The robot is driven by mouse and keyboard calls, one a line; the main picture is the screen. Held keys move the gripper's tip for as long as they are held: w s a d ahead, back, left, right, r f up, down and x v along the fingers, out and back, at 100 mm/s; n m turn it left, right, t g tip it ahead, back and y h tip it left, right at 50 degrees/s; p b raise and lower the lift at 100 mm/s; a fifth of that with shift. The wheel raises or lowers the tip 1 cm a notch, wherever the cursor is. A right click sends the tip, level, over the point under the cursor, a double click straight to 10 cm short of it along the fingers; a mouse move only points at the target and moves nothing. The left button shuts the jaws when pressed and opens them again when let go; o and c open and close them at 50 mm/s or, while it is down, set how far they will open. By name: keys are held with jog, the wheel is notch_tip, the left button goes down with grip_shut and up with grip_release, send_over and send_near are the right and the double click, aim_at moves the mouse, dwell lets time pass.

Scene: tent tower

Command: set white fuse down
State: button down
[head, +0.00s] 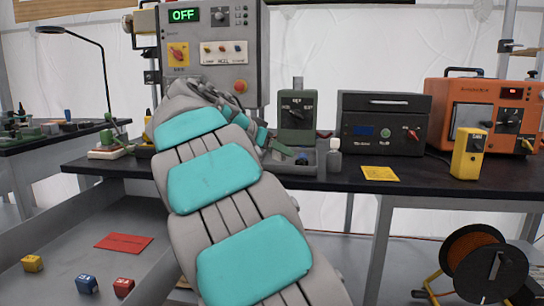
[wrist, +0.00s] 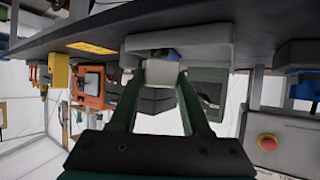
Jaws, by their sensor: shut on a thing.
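The white fuse (wrist: 162,72) is a short white cylinder between my fingertips in the wrist view, which looks upside down. My gripper (wrist: 162,78) is shut on it. The fuse is right by a grey tray (wrist: 208,40), close to a blue part (wrist: 158,53). I cannot tell whether the fuse touches the tray. In the head view my arm hides most of the gripper, and I cannot make out the fuse. The grey tray (head: 322,160) shows there on the black bench, with the blue part (head: 302,158) in it.
A green box (head: 297,112) stands behind the tray and a small bottle (head: 333,157) at its right. A black unit (head: 384,122), a yellow meter (head: 468,153) and an orange machine (head: 486,108) stand further right. A yellow card (head: 380,173) lies on the bench (head: 420,183).

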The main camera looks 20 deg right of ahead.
jog(key=w+d, duration=0.1)
jog(key=w, duration=0.2)
jog(key=w+p, duration=0.1)
jog(key=w, duration=0.2)
jog(key=w+d+p, duration=0.1)
jog(key=w, duration=0.2)
jog(key=shift+w+d+f, duration=0.2)
jog(key=shift+d+f, duration=0.1)
jog(key=shift+f, duration=1.9)
jog(key=shift+f, duration=0.2)
jog(key=c, duration=0.6)
grip_release()
jog(key=shift+r, duration=0.1)
jog(key=shift+c, duration=0.2)
jog(key=shift+r, duration=0.1)
jog(key=shift+r, duration=0.15)
jog(key=b+v, duration=0.1)
jog(key=v, duration=1)
jog(key=shift+s+a+r, duration=0.1)
jog(key=shift+a, duration=0.3)
